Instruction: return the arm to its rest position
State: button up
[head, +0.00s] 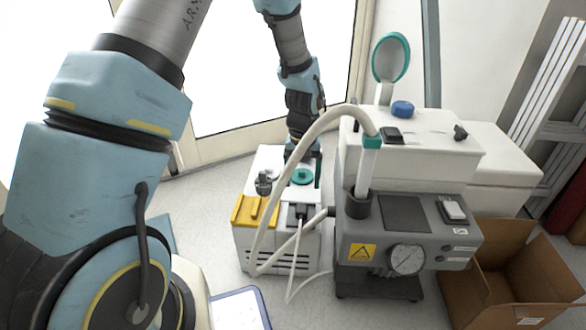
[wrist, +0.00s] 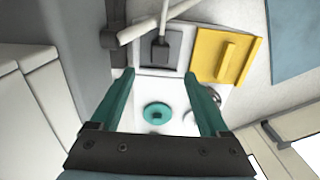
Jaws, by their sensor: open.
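My arm reaches from the left foreground of the head view over to the small white compressor unit (head: 278,240). My gripper (head: 303,158) is above the top of that unit, pointing down. In the wrist view my gripper (wrist: 165,85) is open, with its two teal fingers apart. A teal round knob (wrist: 157,114) shows between and below the fingertips, with nothing held. The same teal knob (head: 303,176) lies on the unit's white top in the head view. I cannot tell whether the fingers touch the top.
Right of the unit stands a grey machine (head: 405,240) with a gauge and a looping white hose (head: 268,205) close to my gripper. A yellow part (head: 255,211) is on the unit's front left. An open cardboard box (head: 515,270) is at right. A glass door is behind.

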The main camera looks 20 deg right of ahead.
jog(key=a+r+n, duration=0.1)
jog(key=a+r, duration=0.3)
jog(key=a, duration=0.3)
jog(key=w+a+r+n+t, duration=0.1)
jog(key=a+r, duration=0.4)
jog(key=a, duration=0.3)
jog(key=a+r+n, duration=0.1)
jog(key=a+r, duration=0.3)
jog(key=a, duration=0.3)
jog(key=s+a+r+n+p, duration=0.1)
jog(key=s+a+r, duration=0.35)
jog(key=a, duration=0.45)
notch_tip(320, 180, up, 37)
jog(key=p, duration=3.8)
jog(key=shift+s+d+t, duration=0.15)
jog(key=shift+d+t, duration=0.15)
jog(key=shift+d, duration=0.1)
jog(key=shift+f, duration=0.1)
